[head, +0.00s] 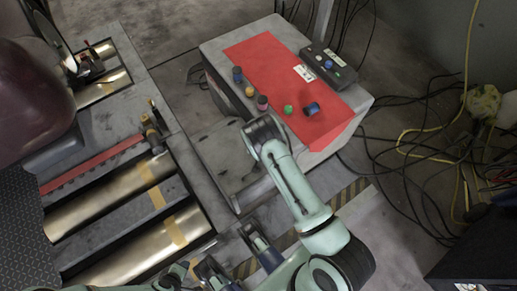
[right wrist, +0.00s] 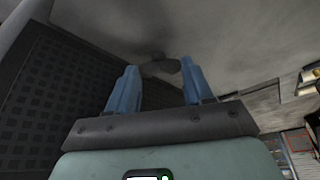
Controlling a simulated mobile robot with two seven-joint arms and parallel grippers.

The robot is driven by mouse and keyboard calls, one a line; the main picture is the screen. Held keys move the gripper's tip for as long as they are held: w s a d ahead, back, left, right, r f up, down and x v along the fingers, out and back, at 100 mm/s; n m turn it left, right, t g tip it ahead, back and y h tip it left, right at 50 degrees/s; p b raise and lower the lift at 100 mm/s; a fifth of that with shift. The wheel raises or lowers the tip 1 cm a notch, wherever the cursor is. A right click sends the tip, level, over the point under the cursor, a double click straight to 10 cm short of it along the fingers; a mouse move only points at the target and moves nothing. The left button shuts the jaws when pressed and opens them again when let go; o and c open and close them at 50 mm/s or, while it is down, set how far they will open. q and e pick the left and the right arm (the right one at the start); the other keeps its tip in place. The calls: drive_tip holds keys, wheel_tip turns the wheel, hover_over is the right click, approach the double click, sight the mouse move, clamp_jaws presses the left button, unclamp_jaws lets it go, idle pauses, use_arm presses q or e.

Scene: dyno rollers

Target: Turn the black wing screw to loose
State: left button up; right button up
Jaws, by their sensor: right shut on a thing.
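The black wing screw (right wrist: 161,68) shows in the right wrist view as a dark, flat, rounded shape against a grey surface (right wrist: 225,35). It lies between the two blue fingertips of my right gripper (right wrist: 160,70), which is shut on it. In the head view I cannot make out the screw, and my right arm's bend (head: 265,135) covers the area beside the console, with the right gripper hidden. My left gripper (head: 227,246) is low in the head view. Its blue-tipped fingers are apart, with nothing seen between them.
Loose cables (head: 420,150) cover the floor at right.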

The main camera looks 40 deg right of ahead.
drive_tip(key=shift+n, duration=0.3)
drive_tip(key=o, duration=1)
drive_tip(key=shift+o, duration=0.2)
drive_tip(key=shift+d, duration=0.1)
